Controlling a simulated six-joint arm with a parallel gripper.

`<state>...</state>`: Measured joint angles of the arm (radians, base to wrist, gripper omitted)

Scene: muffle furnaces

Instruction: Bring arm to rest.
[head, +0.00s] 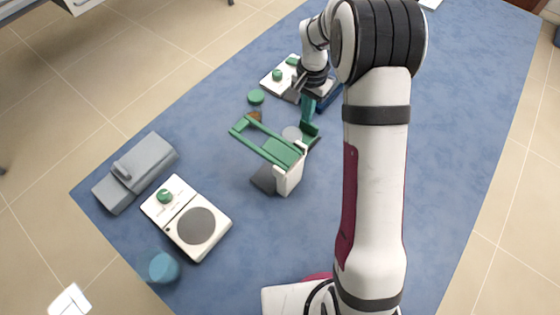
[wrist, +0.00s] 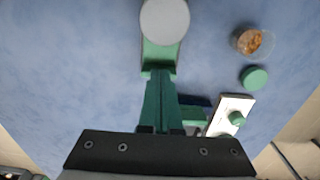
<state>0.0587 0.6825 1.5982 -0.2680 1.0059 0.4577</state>
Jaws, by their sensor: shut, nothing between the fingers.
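My arm reaches from the bottom of the head view to the far part of the blue-topped table. My gripper (head: 307,117) points down there, with its teal fingers together and empty. In the wrist view the fingers (wrist: 160,76) are closed against each other, near a green stand with a pale grey round plate (wrist: 165,20). The plate (head: 292,133) also shows just left of the fingers in the head view. Whether the fingertips touch the stand, I cannot tell.
A green-and-white frame (head: 284,152) stands close to my gripper. A green lid (head: 256,97), a cup with brown contents (wrist: 250,41) and a white device (wrist: 231,116) lie nearby. A grey box (head: 135,172), a hotplate (head: 187,218) and a blue cup (head: 163,267) stand at left.

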